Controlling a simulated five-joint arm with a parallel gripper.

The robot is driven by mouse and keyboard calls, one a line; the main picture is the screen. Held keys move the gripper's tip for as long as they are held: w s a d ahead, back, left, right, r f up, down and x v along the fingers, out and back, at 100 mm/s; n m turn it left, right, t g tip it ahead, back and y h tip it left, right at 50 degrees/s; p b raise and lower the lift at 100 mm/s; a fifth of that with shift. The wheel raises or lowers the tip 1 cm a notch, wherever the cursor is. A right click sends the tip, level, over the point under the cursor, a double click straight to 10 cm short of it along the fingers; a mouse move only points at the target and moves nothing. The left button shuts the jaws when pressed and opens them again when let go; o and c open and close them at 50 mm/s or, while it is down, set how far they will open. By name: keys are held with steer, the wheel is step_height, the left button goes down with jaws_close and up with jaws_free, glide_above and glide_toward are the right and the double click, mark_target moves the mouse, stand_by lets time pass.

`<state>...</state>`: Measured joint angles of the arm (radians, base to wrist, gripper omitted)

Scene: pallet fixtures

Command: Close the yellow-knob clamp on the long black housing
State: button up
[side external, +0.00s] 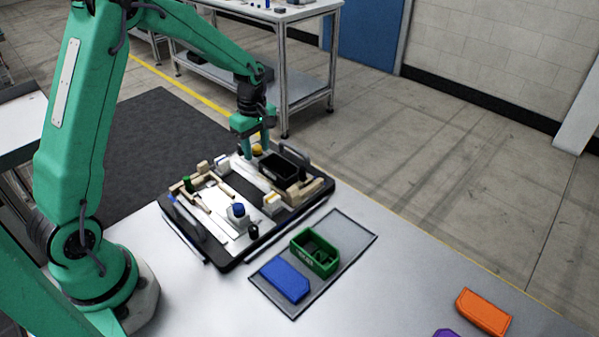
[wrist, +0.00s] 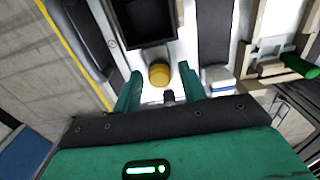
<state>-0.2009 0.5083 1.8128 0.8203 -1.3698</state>
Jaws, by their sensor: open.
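The yellow knob (wrist: 159,74) of the clamp shows in the wrist view between my gripper's two green fingers. It also shows in the side view (side external: 257,149), just under my gripper. The long black housing (wrist: 145,20) lies beyond the knob in the wrist view, and it is an open black box on the pallet in the side view (side external: 275,166). My gripper (wrist: 160,85) is open, with a finger on either side of the knob. I cannot tell whether the fingers touch it. In the side view my gripper (side external: 256,150) points down at the pallet's far edge.
The black-rimmed pallet (side external: 180,222) carries wooden blocks, a green-knob clamp (side external: 187,183), a blue-knob part (side external: 238,210) and a black handle (side external: 295,152). A grey mat (side external: 345,240) beside it holds a green bin (side external: 318,262) and a blue piece (side external: 285,280). An orange piece (side external: 484,311) lies at right.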

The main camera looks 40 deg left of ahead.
steer(key=shift+r, duration=3.3)
